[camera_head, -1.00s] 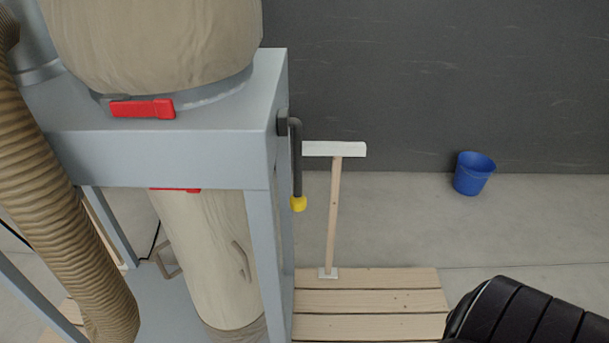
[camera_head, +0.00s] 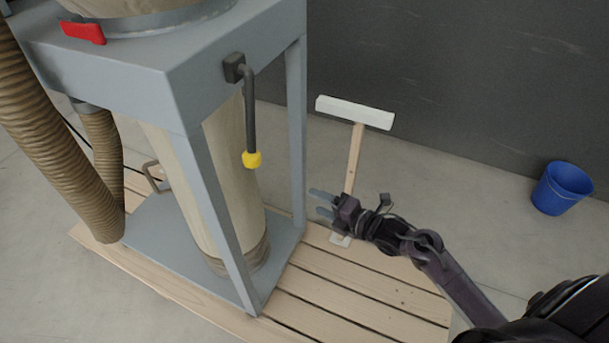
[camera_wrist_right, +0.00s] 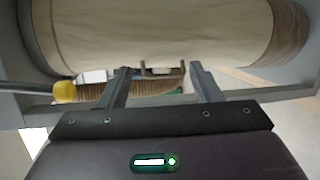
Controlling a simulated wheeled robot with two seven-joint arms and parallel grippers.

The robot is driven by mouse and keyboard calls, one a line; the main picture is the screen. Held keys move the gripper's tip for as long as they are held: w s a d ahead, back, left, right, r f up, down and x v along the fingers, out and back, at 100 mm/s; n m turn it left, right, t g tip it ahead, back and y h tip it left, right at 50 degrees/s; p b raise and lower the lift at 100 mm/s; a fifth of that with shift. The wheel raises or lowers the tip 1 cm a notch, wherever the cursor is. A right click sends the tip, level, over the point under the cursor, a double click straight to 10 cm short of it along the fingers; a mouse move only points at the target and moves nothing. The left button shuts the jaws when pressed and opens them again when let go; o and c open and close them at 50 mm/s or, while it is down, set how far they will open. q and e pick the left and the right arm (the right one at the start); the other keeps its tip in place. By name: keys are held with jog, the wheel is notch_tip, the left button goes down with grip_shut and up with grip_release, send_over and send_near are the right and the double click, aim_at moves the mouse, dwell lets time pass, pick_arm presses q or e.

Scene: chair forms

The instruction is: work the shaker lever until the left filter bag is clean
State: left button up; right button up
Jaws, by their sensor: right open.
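The shaker lever (camera_head: 250,110) is a dark cranked rod with a yellow knob (camera_head: 252,159), hanging down from the side of the grey frame (camera_head: 190,60). Its yellow knob also shows at the left of the right wrist view (camera_wrist_right: 64,91). My right gripper (camera_head: 318,202) is open and empty, to the right of and below the knob in the head view, apart from it. In the right wrist view its fingers (camera_wrist_right: 160,84) point toward a pale cloth bag (camera_wrist_right: 160,35). The upper bag (camera_head: 130,8) is mostly cut off. My left gripper does not show.
A red clamp (camera_head: 83,32) sits on the upper bag's band. A brown ribbed hose (camera_head: 50,130) runs down at the left. A T-shaped wooden stand (camera_head: 354,112) rises behind my right gripper from the slatted platform (camera_head: 350,290). A blue bucket (camera_head: 562,188) stands at far right.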

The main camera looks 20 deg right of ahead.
aim_at(260, 161)
jog(key=s+a+r+n+y, duration=0.1)
jog(key=a+r+n+y, duration=0.2)
jog(key=r+n, duration=0.3)
jog(key=s+a+r+n+y, duration=0.1)
jog(key=a+r+n+y, duration=0.2)
jog(key=r, duration=0.6)
jog(key=shift+n+g+h, duration=0.4)
jog(key=shift+n+h, duration=0.1)
jog(key=x, duration=0.6)
jog(key=b+x, duration=0.1)
jog(key=x, duration=0.1)
jog(key=b+x, duration=0.1)
jog(key=x, duration=0.2)
jog(key=shift+f, duration=0.25)
jog(key=shift+w+a+r+b, duration=0.1)
jog(key=shift+w+a+b, duration=0.2)
jog(key=shift+b, duration=0.05)
jog(key=c, duration=0.7)
